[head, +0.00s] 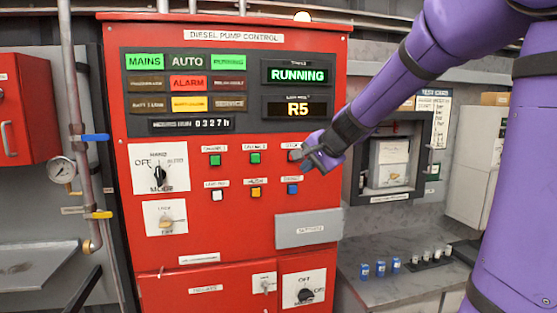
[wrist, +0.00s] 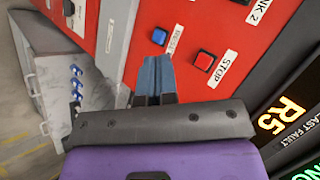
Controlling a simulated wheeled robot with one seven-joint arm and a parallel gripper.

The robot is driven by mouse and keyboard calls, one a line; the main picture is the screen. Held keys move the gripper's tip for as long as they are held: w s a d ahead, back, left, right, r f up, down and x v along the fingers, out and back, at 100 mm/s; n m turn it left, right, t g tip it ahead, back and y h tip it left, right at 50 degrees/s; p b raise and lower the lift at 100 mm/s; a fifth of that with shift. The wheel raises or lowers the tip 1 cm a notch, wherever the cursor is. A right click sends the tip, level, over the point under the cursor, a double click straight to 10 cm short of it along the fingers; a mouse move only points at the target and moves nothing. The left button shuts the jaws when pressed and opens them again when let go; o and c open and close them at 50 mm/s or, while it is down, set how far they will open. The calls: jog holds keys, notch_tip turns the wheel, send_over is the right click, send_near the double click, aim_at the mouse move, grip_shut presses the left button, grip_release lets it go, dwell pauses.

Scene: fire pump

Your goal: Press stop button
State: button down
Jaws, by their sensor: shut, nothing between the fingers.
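The red stop button (wrist: 204,61) sits on a dark square base on the red panel, beside its white STOP label (wrist: 221,69) in the wrist view. My gripper (wrist: 155,66) is shut and empty. In the wrist view its fingertips lie to the left of the stop button, near the blue button (wrist: 159,37). In the head view my gripper (head: 305,161) is in front of the right end of the upper button row and hides the stop button. I cannot tell whether the fingertips touch the panel.
The red diesel pump control cabinet (head: 235,240) also has green buttons (head: 255,158), a yellow button (head: 255,192) and a lit RUNNING display (head: 298,75). A grey box (head: 309,229) is on the panel below the buttons. A bench (head: 392,288) with several small blue items stands at right.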

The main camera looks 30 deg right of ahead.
jog(key=shift+w+d+f+m, duration=0.2)
jog(key=shift+w+m, duration=0.1)
jog(key=shift+w, duration=0.35)
jog(key=w+d, duration=0.2)
jog(key=w, duration=0.6)
jog(key=shift+w+d, duration=0.15)
jog(key=shift+w, duration=0.05)
jog(key=shift+w, duration=0.15)
dwell(1.9)
jog(key=shift+w+d, duration=0.1)
jog(key=shift+w, duration=0.15)
